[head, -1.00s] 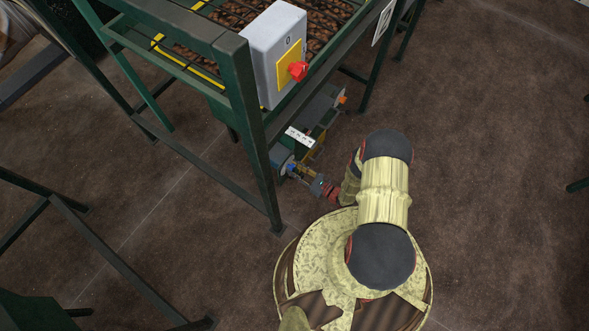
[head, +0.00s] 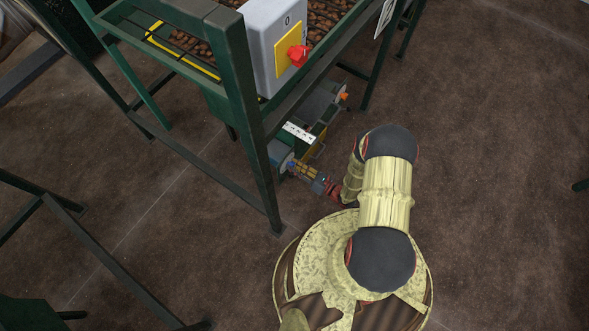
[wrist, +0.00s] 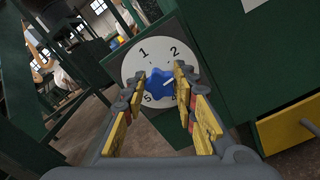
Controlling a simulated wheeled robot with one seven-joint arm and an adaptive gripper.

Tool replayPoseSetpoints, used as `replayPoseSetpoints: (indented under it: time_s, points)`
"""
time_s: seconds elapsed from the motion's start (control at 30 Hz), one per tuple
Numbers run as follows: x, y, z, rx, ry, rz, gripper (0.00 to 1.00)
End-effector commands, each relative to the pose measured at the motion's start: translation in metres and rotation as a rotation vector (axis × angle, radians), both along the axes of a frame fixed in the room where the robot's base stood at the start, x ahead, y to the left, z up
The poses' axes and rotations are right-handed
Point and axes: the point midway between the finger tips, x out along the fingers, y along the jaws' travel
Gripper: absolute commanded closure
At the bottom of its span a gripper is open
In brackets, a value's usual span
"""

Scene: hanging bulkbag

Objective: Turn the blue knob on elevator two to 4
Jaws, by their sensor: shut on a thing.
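The blue knob (wrist: 157,84) sits in the middle of a round white dial (wrist: 133,66) in the wrist view. The digits 1, 2 and 5 show on the dial; the lower right digit is partly covered and the 3 is hidden behind the right finger. A pale mark on the knob points right, slightly up, below the 2. My gripper (wrist: 160,85) is shut on the knob, one finger on each side. In the head view my gripper (head: 303,171) reaches the low machine beneath the green frame; the knob is too small to read there.
A grey box (head: 272,35) with a red knob (head: 298,55) on a yellow plate hangs on the green frame (head: 248,120) above my gripper. A yellow drawer (wrist: 290,127) is right of the dial. Open brown floor (head: 490,180) lies to the right.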

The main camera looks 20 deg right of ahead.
Motion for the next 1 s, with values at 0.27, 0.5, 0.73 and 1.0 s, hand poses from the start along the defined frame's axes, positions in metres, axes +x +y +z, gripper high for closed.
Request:
replayPoseSetpoints:
  time_s: [0.27,0.5,0.73,1.0]
  points:
    - [0.0009,-0.0012,-0.0034,0.212,0.155,-0.001,0.97]
    - [0.0012,-0.0018,-0.0029,0.397,0.291,-0.001,0.97]
    - [0.0015,-0.0022,-0.0032,0.573,0.419,-0.002,0.97]
    - [0.0017,-0.0025,-0.0047,0.78,0.569,-0.002,0.97]
